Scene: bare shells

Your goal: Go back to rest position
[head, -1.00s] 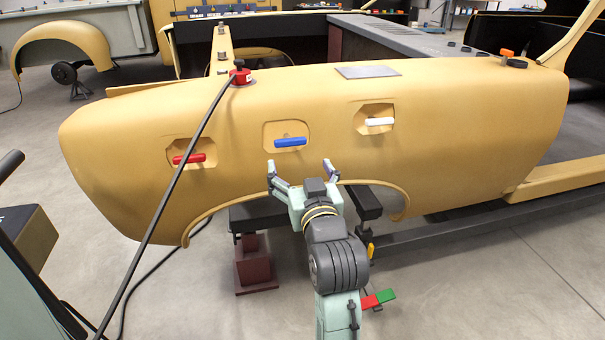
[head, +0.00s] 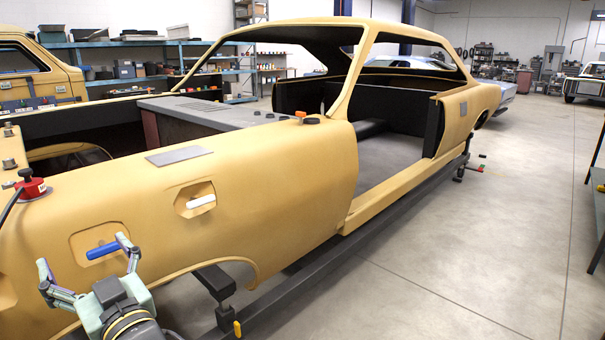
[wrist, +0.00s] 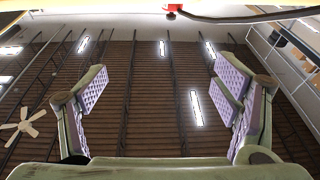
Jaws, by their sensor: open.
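My gripper (head: 86,268) is open and empty, at the lower left of the head view, in front of the yellow car shell's front fender (head: 290,190). In the wrist view my gripper (wrist: 160,105) shows its two purple-padded fingers wide apart with nothing between them. A blue handle (head: 103,250) sits in a fender recess just beyond the fingertips in the picture; I cannot tell how far apart they are. A white handle (head: 202,202) sits in another recess to the right.
A red device (head: 30,184) with a cable stands on the fender top, and its red part shows in the wrist view (wrist: 172,8). A dark support rail (head: 330,255) runs below the shell. Open concrete floor (head: 470,260) lies to the right.

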